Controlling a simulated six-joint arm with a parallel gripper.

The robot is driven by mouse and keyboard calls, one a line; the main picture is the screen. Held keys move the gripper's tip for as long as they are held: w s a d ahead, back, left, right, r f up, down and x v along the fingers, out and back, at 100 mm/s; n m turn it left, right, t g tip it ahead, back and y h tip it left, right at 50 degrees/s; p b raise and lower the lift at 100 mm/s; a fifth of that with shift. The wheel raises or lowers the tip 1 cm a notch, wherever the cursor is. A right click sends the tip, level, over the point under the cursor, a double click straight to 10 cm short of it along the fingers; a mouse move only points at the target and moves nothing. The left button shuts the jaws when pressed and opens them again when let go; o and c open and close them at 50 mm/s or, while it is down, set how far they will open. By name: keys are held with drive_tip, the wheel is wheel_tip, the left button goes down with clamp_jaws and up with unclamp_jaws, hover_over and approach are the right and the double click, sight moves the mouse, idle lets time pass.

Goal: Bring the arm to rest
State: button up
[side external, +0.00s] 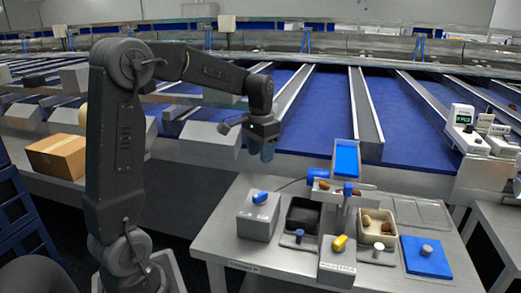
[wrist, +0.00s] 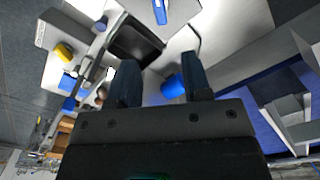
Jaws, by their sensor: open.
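On the table stand a grey box with a blue knob (side external: 260,197), a black bin (side external: 303,214), a cream bin with dates (side external: 377,228), a yellow-knobbed box (side external: 339,243), a blue pad (side external: 426,257) and a raised blue panel (side external: 346,159). Blue conveyor lanes (side external: 310,110) run behind.

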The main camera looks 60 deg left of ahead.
drive_tip(key=shift+r, duration=0.3)
drive_tip(key=shift+d, duration=0.1)
drive_tip(key=s+d+r+m+t, duration=0.1)
drive_tip(key=s+d+t, duration=0.4)
drive_tip(key=s+d, duration=1.1)
drive_tip(key=shift+s+d+r+m+t, duration=0.35)
drive_tip(key=shift+d+r, duration=0.3)
drive_tip(key=shift+d, duration=0.45)
drive_tip(key=shift+w, duration=0.1)
